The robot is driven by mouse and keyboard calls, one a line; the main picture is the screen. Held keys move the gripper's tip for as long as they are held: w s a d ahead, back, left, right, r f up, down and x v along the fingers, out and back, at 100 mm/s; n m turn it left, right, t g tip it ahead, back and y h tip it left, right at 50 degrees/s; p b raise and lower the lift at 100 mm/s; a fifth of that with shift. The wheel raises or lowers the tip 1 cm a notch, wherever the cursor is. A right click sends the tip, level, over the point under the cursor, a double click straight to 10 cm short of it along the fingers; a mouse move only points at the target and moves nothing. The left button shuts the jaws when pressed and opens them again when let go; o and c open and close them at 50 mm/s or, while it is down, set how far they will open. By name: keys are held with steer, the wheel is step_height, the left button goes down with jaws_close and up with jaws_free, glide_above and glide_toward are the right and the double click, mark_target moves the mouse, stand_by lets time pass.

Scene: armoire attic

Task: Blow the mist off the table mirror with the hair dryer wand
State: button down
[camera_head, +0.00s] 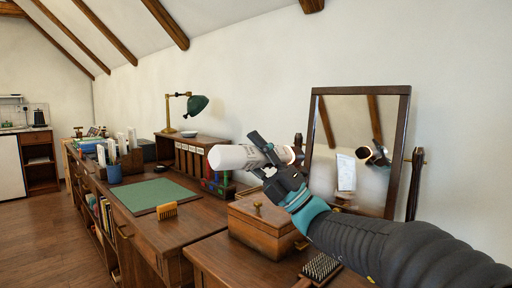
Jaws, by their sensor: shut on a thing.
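The hair dryer wand (232,158) is a thick white cylinder lying roughly level, with an orange glow at its right end. My gripper (262,156) is shut around it near that end, in the air above the wooden box. The table mirror (349,112) has a dark wooden frame and stands upright, leaning slightly, right of the wand. The glowing end faces toward the mirror, apart from it. The glass reflects roof beams, a pale sheet and the glowing wand end. I cannot clearly make out mist on it. My arm hides the mirror's lower part.
A wooden box (262,228) with a knob stands below my gripper. A bristle brush (321,267) lies at the front. Left are a green desk mat (155,194), a wooden comb (167,211), a blue cup (114,174) and a green lamp (197,105).

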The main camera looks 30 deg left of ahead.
steer(key=shift+w+a, duration=0.1)
steer(key=shift+a, duration=0.35)
steer(key=shift+s+d+r+p, duration=0.1)
steer(key=shift+s+d+r, duration=0.15)
steer(key=shift+d+r, duration=0.65)
steer(key=shift+s+d+r+p, duration=0.2)
steer(key=shift+d+r, duration=0.5)
steer(key=shift+r, duration=0.45)
steer(key=shift+s+d+r+p, duration=0.1)
steer(key=shift+s+d+r, duration=0.15)
steer(key=shift+d+r, duration=0.65)
steer(key=shift+a+r, duration=0.1)
steer(key=shift+s, duration=0.15)
steer(key=shift+s+a+r, duration=0.1)
steer(key=shift+s+a, duration=0.15)
steer(key=shift+s, duration=0.5)
steer(key=shift+s+a+r, duration=0.15)
steer(key=shift+s+a, duration=0.05)
steer(key=shift+s, duration=0.55)
steer(key=shift+s+a+r, duration=0.1)
steer(key=shift+s+a, duration=0.15)
steer(key=shift+s, duration=0.5)
